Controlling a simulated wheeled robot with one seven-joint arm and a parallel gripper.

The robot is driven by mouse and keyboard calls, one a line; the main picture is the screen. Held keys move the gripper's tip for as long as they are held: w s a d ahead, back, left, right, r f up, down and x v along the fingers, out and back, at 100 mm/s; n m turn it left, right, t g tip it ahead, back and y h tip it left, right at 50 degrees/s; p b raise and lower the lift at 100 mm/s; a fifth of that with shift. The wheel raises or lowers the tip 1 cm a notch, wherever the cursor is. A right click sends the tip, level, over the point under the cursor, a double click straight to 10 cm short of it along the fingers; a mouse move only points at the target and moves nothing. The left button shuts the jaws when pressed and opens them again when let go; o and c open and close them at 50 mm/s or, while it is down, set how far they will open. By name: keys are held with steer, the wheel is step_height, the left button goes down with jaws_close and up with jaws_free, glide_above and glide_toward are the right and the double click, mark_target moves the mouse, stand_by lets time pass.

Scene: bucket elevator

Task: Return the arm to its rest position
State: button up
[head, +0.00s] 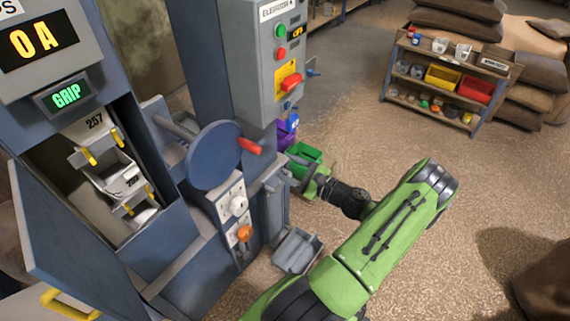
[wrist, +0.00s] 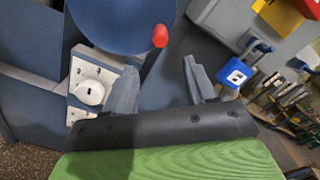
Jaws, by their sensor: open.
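My green arm reaches in from the lower right in the head view. My gripper (head: 288,178) is beside the blue machine housing, below the grey control box. In the wrist view, my gripper (wrist: 165,82) has its two grey fingers spread apart, with nothing between them. Behind the fingers is the blue machine panel. The round blue wheel (head: 214,156) with its red handle (head: 249,146) is close to the gripper; the red handle also shows just above the fingers in the wrist view (wrist: 160,36).
The control box (head: 268,60) has a red lever (head: 291,82). A green bin (head: 305,157) stands behind my gripper, and a grey bucket (head: 297,250) is on the floor below. The open cabinet door (head: 70,240) is at left. Floor is clear right of my arm, before the shelf (head: 448,78).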

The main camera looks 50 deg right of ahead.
steer(key=w+a+r+n+g+y, duration=0.2)
steer(key=w+a+r+n+g, duration=0.15)
steer(key=a+n+g, duration=0.45)
steer(key=w+a+r+n+g+y, duration=0.25)
steer(key=a+r+n+g, duration=0.2)
steer(key=a+n, duration=0.75)
steer(key=s+a+r+n+h, duration=0.2)
steer(key=s+a+r+n, duration=0.2)
steer(key=s, duration=0.4)
steer(key=s+a+r+n+h, duration=0.3)
steer(key=s+a+r, duration=0.4)
steer(key=s+a, duration=0.1)
steer(key=shift+s+a+r+n, duration=0.15)
steer(key=shift+r+n, duration=0.1)
steer(key=shift+n, duration=0.15)
steer(key=shift+c, duration=0.5)
